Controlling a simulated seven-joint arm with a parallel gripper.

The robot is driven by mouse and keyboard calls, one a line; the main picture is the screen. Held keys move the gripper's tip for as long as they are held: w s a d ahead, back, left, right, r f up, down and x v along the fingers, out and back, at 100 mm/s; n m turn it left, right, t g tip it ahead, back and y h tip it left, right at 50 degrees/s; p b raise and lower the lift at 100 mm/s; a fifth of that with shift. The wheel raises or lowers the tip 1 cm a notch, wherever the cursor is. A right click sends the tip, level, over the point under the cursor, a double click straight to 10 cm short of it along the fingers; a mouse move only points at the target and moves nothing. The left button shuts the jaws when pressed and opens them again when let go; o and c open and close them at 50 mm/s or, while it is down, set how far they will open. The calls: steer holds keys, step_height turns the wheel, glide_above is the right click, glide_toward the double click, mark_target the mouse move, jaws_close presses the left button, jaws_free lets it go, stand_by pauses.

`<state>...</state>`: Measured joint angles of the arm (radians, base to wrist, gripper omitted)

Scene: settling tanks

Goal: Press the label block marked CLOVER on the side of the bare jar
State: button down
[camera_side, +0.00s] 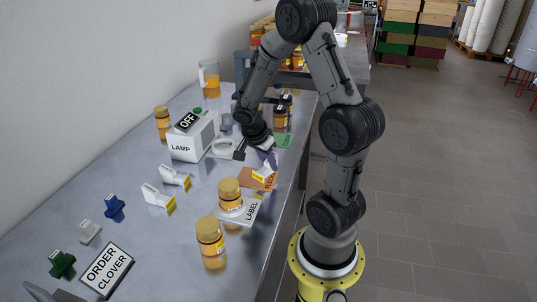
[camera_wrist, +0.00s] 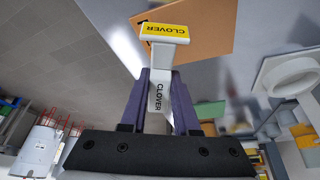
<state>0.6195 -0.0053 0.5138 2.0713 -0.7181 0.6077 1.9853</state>
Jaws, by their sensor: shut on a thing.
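My gripper (camera_wrist: 160,85) is shut on the CLOVER label block (camera_wrist: 166,33). The block has a white stem marked CLOVER between my purple fingers and a yellow face marked CLOVER beyond the fingertips. In the side view my gripper (camera_side: 267,158) holds the block (camera_side: 262,174) over or close to the orange mat (camera_side: 258,184); the gap is unclear. A gold-lidded amber jar (camera_side: 230,197) stands upright on the white LABEL mat (camera_side: 245,216), apart from the block and nearer the side camera. No label is clear on its visible side.
Another amber jar (camera_side: 211,243) stands in front of the LABEL mat. Two white blocks with yellow faces (camera_side: 174,177) (camera_side: 158,198) lie left of it. The LAMP box (camera_side: 193,138) reads OFF. The ORDER CLOVER card (camera_side: 107,270) lies front left. A green mat (camera_side: 284,140) lies behind.

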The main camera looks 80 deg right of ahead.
stand_by(0.3)
steer(key=shift+w+a, duration=0.5)
steer(key=shift+a, duration=0.65)
steer(key=shift+w+a, duration=0.55)
steer(key=shift+a, duration=0.55)
steer(key=shift+w+a, duration=0.5)
steer(key=shift+a, duration=0.65)
steer(key=shift+w+a, duration=0.2)
steer(key=shift+a, duration=0.3)
steer(key=shift+d, duration=0.1)
steer(key=shift+s+d, duration=0.4)
steer(key=shift+d, duration=0.5)
steer(key=shift+s+d, duration=0.45)
steer(key=shift+d, duration=0.45)
steer(key=shift+s+d, duration=0.4)
steer(key=shift+d, duration=0.5)
steer(key=shift+r, duration=0.1)
